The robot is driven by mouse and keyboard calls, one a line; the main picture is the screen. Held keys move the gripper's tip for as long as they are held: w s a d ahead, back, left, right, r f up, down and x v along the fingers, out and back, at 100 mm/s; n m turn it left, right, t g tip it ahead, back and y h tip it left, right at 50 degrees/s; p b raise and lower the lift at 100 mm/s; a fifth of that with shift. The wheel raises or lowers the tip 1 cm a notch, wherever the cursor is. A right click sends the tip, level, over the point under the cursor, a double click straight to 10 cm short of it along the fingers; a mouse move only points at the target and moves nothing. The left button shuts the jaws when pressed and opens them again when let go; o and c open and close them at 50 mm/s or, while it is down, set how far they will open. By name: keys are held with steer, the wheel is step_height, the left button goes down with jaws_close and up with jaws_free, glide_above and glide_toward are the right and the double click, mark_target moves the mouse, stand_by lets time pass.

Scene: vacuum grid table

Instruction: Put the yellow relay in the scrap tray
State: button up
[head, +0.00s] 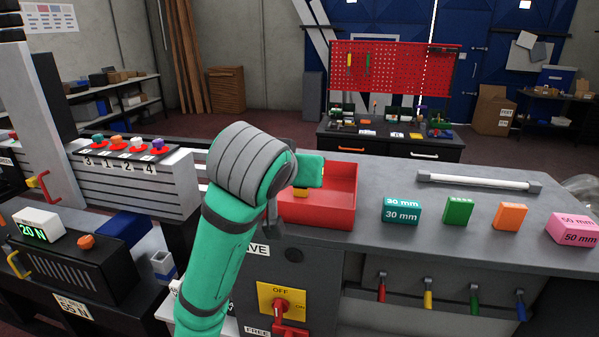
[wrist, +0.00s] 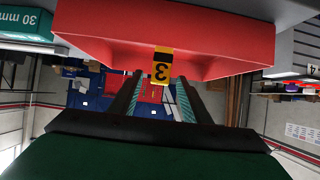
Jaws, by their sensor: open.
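The yellow relay (wrist: 161,64), marked 3, shows against the red tray in the wrist view, in line with the gap between my fingers. In the head view a small yellow part of it (head: 300,193) shows at the left of the red tray (head: 337,212), below my wrist. My gripper (wrist: 157,83) is open, with one finger on each side of the relay's line. Whether the fingers touch the relay, or what it rests on, I cannot tell. My arm hides the tray's left end in the head view. No scrap label is visible on the tray.
Right of the tray stand a teal 30 mm block (head: 401,211), a green block (head: 458,211), an orange block (head: 510,217) and a pink 50 mm block (head: 573,229). A white bar (head: 478,181) lies behind them. A numbered rack (head: 128,149) stands at left.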

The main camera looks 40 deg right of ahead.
steer(key=shift+v, duration=1.75)
